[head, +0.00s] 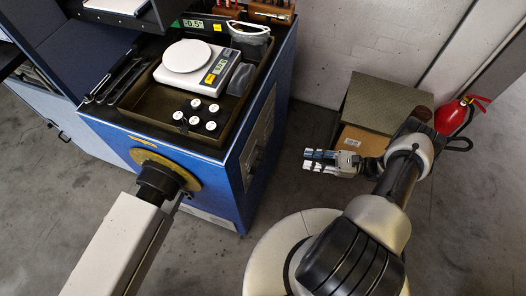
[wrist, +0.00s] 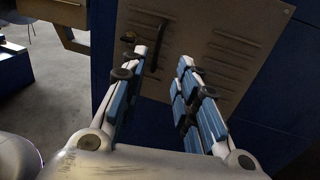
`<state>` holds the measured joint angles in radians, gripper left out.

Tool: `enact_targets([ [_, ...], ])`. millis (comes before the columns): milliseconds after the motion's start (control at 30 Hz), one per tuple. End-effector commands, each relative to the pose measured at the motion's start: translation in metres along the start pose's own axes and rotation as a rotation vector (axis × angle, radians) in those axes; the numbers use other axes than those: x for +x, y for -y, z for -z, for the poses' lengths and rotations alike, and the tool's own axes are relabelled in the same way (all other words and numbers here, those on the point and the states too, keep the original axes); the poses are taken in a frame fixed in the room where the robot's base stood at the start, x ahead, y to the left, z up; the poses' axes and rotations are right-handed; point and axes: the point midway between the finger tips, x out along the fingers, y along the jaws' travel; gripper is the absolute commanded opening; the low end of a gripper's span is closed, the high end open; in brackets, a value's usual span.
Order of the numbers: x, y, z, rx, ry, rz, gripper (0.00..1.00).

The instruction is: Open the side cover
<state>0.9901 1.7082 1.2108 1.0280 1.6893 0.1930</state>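The side cover (head: 260,138) is a grey louvred panel on the right side of the blue cabinet, seen at a steep angle in the head view. In the wrist view the side cover (wrist: 222,45) faces me and looks closed. It has a dark upright bar handle (wrist: 158,47) and a small dark latch or knob (wrist: 128,37) to the left of it. My gripper (head: 308,160) is to the right of the cabinet, apart from the cover. In the wrist view my gripper (wrist: 163,62) is open and empty, its blue-padded fingers spread toward the cover, the handle appearing between and beyond them.
A tray (head: 140,107) on the cabinet top holds a white scale (head: 200,66) and several small white-topped weights (head: 204,114). A red fire extinguisher (head: 453,118) stands at the right. Floor between cabinet and arm is clear.

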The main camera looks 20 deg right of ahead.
Motion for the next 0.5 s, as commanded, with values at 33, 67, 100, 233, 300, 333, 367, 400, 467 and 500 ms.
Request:
enact_targets([
  [33,0.005,0.000,-0.001,0.001,0.001,-0.003,0.29],
  [67,0.009,-0.001,-0.001,0.001,0.001,-0.004,0.29],
  [100,0.015,-0.001,-0.001,0.001,0.001,-0.005,0.29],
  [233,0.042,-0.001,-0.001,0.002,0.001,-0.008,0.29],
  [300,0.057,-0.002,-0.001,0.003,-0.001,-0.008,0.29],
  [333,0.064,-0.002,0.000,0.001,-0.001,-0.009,0.29],
  [367,0.071,-0.001,-0.001,0.002,0.000,-0.008,0.29],
  [400,0.080,-0.002,0.000,0.002,-0.001,-0.010,0.29],
  [467,0.093,-0.002,0.000,0.001,-0.001,-0.010,0.29],
  [500,0.102,-0.002,0.000,0.002,-0.002,-0.009,0.29],
])
